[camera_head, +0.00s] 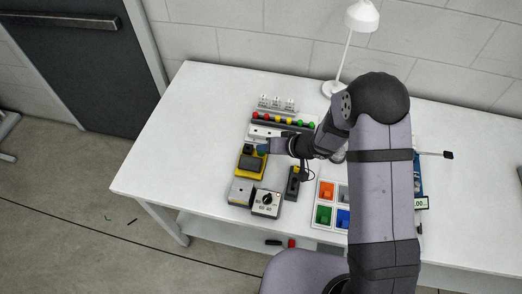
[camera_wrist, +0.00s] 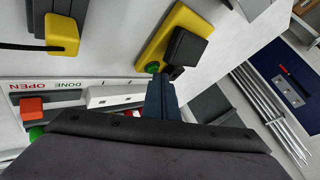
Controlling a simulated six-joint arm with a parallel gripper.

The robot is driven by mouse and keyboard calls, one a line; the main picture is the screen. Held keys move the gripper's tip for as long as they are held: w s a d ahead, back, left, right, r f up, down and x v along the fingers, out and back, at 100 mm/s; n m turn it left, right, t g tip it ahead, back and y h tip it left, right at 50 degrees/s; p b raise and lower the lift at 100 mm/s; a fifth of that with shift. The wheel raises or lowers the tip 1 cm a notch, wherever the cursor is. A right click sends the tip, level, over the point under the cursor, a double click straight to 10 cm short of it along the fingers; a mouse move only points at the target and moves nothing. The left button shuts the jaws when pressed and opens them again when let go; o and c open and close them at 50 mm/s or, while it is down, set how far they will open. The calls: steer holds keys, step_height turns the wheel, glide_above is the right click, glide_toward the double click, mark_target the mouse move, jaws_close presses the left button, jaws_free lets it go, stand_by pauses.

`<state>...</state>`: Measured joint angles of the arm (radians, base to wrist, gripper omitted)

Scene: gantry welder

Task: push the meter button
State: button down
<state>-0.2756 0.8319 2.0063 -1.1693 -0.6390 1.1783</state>
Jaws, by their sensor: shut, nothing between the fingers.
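The meter (camera_head: 247,170) is a yellow device with a black raised block, on the white table left of my arm. In the wrist view the meter (camera_wrist: 158,35) is at the top centre, with a round green button (camera_wrist: 153,68) on its near end. My gripper (camera_head: 263,146) is shut and empty, at the meter's far end in the head view. In the wrist view my gripper (camera_wrist: 162,80) has its fingertips right beside the green button, partly overlapping its edge. I cannot tell whether they touch it.
A grey box with a black dial (camera_head: 266,203) stands in front of the meter. A strip of coloured buttons (camera_head: 283,122) lies behind. A tray of coloured compartments (camera_head: 325,201) is to the right, and a white lamp (camera_head: 361,17) at the back. The table's left side is clear.

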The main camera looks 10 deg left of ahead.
steer(key=shift+r, duration=0.15)
steer(key=shift+r+p, duration=0.55)
steer(key=shift+p, duration=0.4)
step_height(320, 180, up, 6)
steer(key=p, duration=0.6)
